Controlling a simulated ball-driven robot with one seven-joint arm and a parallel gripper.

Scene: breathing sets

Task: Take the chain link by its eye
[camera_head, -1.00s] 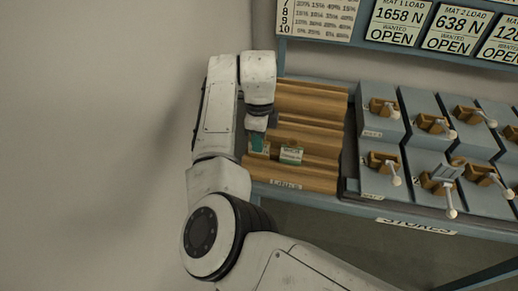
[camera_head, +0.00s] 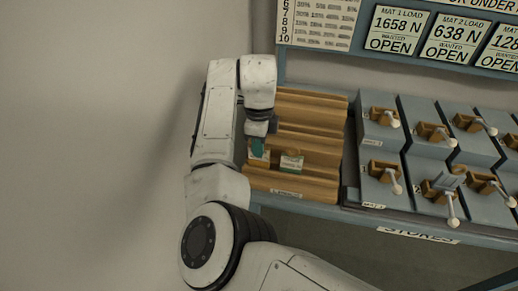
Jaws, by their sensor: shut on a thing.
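My gripper (camera_head: 257,146) is at the left end of the stepped wooden rack (camera_head: 312,128), its tip low over a front step. A small green and white tagged piece (camera_head: 259,159) sits right under the fingertips. A second tagged piece (camera_head: 291,163) lies to its right on the same step, apart from the gripper. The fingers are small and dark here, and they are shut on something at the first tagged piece. I cannot make out the chain link's eye or tell for certain which piece is the chain link.
Grey blocks with wooden clamps and white-knobbed levers (camera_head: 390,186) stand right of the rack. Signs (camera_head: 394,29) hang on the board behind. A "STORES" label (camera_head: 418,236) is on the bench's front edge. A plain wall (camera_head: 90,140) is at the left.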

